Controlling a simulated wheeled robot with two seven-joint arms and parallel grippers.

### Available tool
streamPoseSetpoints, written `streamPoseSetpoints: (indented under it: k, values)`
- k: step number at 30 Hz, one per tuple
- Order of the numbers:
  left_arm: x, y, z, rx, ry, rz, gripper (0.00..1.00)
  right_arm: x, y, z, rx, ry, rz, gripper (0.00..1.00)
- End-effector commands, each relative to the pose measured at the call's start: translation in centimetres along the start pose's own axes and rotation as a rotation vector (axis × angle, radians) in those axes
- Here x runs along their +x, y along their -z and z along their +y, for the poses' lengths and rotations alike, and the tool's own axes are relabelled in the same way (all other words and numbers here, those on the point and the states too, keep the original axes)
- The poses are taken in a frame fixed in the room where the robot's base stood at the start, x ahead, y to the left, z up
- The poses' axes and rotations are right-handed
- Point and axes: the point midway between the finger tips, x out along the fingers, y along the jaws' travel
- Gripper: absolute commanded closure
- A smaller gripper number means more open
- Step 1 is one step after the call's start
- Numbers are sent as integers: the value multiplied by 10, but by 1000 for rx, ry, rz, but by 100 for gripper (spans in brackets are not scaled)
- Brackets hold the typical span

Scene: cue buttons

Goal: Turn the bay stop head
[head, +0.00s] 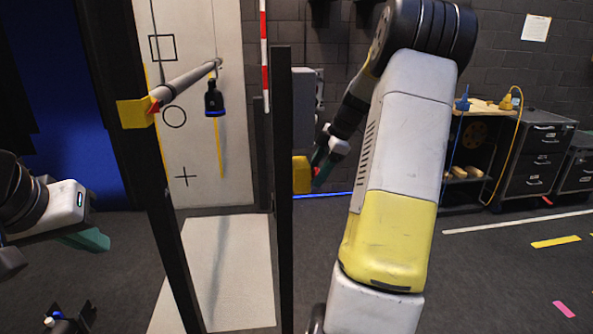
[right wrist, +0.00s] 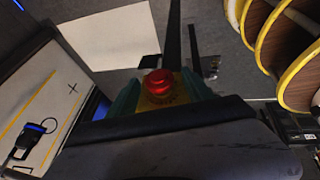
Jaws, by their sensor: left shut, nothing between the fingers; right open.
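The bay stop head is a red mushroom-shaped button (right wrist: 157,81) on a yellow box. In the head view the yellow box (head: 301,174) sits on the right black post, and only a little red shows beside it. My right gripper (head: 325,160) is at the button's right side there. In the right wrist view its teal fingers (right wrist: 160,92) are open, with the red head between them; I cannot tell whether they touch it. My left gripper (head: 92,240) is shut and empty at the lower left, away from the posts.
A left black post (head: 150,170) carries another yellow box (head: 136,112) with a red part and a grey bar. A dark pendant (head: 213,100) hangs behind, before a white panel with symbols. A shelf (head: 472,155) and dark drawers (head: 532,155) stand back right.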

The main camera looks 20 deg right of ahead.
Motion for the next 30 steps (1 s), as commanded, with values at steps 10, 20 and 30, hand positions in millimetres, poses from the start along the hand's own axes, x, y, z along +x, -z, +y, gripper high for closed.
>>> streamPoseSetpoints:
  k: [10, 20, 30]
  values:
    - [0, 0, 0, 0, 0, 0, 100, 0, 0, 0, 0, -1, 0, 82]
    - [0, 0, 0, 0, 0, 0, 100, -1, 0, 1, 7, 16, 0, 100]
    - [0, 0, 0, 0, 0, 0, 100, 1, -1, 5, 77, 187, -1, 100]
